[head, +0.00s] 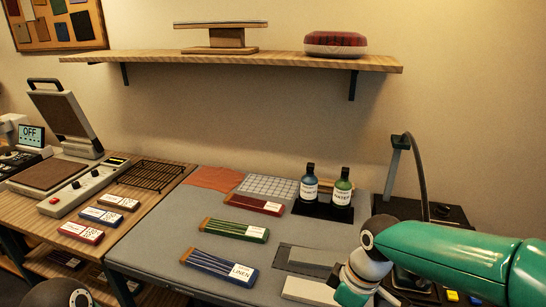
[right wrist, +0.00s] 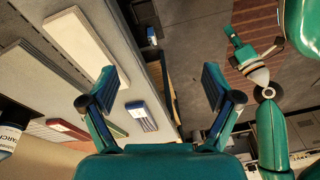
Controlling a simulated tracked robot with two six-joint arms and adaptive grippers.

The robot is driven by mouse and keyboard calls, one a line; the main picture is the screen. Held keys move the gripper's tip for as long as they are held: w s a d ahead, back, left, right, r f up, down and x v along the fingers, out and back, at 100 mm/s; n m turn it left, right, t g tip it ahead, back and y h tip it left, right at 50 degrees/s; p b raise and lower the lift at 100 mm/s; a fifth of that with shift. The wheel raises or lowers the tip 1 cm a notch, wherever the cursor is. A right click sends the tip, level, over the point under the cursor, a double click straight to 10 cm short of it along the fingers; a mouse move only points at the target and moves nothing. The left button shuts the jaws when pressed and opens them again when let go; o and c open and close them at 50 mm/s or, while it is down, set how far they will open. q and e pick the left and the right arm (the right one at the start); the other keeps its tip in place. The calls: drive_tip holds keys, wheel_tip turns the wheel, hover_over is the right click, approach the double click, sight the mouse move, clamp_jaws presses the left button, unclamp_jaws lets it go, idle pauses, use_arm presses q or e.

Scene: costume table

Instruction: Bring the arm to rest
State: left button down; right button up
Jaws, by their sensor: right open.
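My right arm (head: 440,250) comes in from the right in the head view. Its wrist and gripper (head: 358,292) hang over the front right of the grey table mat, at the bottom edge of the picture. In the right wrist view the right gripper (right wrist: 158,90) has its two fingers wide apart, with nothing between them. A pale flat block (right wrist: 80,40) lies beyond its left finger. What looks like my left gripper (right wrist: 240,42) shows small at the upper right of that view, away from the table; its jaws are too small to judge.
Red (head: 253,204), green (head: 234,230) and blue (head: 222,265) labelled packs lie on the grey mat (head: 165,245). Two bottles (head: 309,183) stand on a black tray behind. A lamp (head: 398,165) and dark box stand at the right. A press (head: 65,150) stands at the left.

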wheel_tip(320, 180, down, 19)
drive_tip(key=s+m+y+b, duration=0.1)
drive_tip(key=s+m+b, duration=0.2)
drive_tip(key=m, duration=0.2)
drive_tip(key=s+f+m+b, duration=0.1)
drive_tip(key=s+f+m, duration=0.3)
drive_tip(key=f, duration=0.5)
drive_tip(key=s+f+m+b, duration=0.2)
drive_tip(key=s+f+m, duration=0.3)
drive_tip(key=s+f, duration=0.2)
drive_tip(key=shift+s+a+f+y, duration=0.15)
drive_tip(key=shift+s+f+y, duration=0.2)
drive_tip(key=shift+f, duration=0.5)
